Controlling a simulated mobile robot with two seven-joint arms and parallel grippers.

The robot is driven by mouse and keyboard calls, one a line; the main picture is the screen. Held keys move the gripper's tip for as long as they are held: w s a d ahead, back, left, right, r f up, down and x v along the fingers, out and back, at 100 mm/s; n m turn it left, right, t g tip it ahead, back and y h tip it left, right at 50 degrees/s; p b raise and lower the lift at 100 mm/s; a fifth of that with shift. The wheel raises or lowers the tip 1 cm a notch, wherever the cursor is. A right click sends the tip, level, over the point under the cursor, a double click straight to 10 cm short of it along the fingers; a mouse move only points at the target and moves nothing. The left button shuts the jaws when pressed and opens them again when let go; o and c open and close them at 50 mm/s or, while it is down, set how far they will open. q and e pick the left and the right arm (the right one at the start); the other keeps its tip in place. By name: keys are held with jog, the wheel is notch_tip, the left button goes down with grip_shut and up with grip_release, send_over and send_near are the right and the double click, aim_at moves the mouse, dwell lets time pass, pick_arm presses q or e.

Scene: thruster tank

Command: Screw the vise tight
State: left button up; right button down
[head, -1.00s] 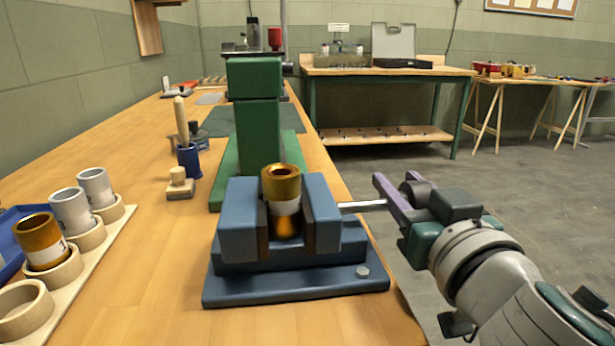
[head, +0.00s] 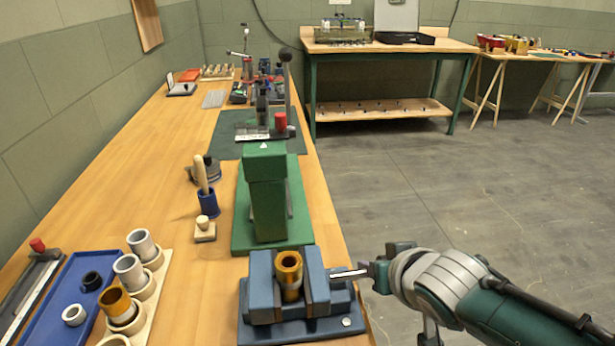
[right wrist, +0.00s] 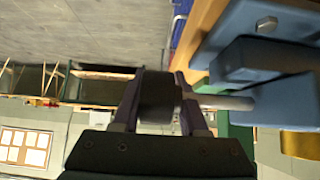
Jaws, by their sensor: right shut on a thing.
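The blue vise (head: 262,306) stands at the bench's right edge, with a brass cylinder (head: 289,268) upright between its jaws. The jaws look close to or against the cylinder; I cannot tell how firmly. A metal screw rod (head: 348,273) leaves the vise's right side, and it also shows in the right wrist view (right wrist: 228,102). My right gripper (head: 374,272) is at the rod's outer end. In the right wrist view its purple fingers (right wrist: 160,104) are shut on the dark vise knob (right wrist: 156,92). My left gripper is not in view.
A green press (head: 266,200) stands just behind the vise. To the left are a wooden rack (head: 150,292) with cylinders, a blue tray (head: 62,290) and a blue brush holder (head: 208,204). Open floor (head: 430,180) lies right of the bench.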

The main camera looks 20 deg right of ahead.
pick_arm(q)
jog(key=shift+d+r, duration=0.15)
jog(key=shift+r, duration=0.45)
pick_arm(e)
jog(key=shift+s+d+f+g+y, duration=0.1)
jog(key=shift+s+f+g+y, duration=0.1)
jog(key=shift+g, duration=0.6)
jog(key=shift+s+f+g+y, duration=0.15)
jog(key=shift+g, duration=0.65)
jog(key=shift+s+d+f+g+y, duration=0.1)
jog(key=shift+s+f+g+y, duration=0.1)
jog(key=shift+g, duration=0.6)
jog(key=c, duration=0.9)
grip_release()
jog(key=o, duration=0.3)
pick_arm(q)
jog(key=shift+p, duration=0.3)
pick_arm(e)
jog(key=shift+r, duration=0.15)
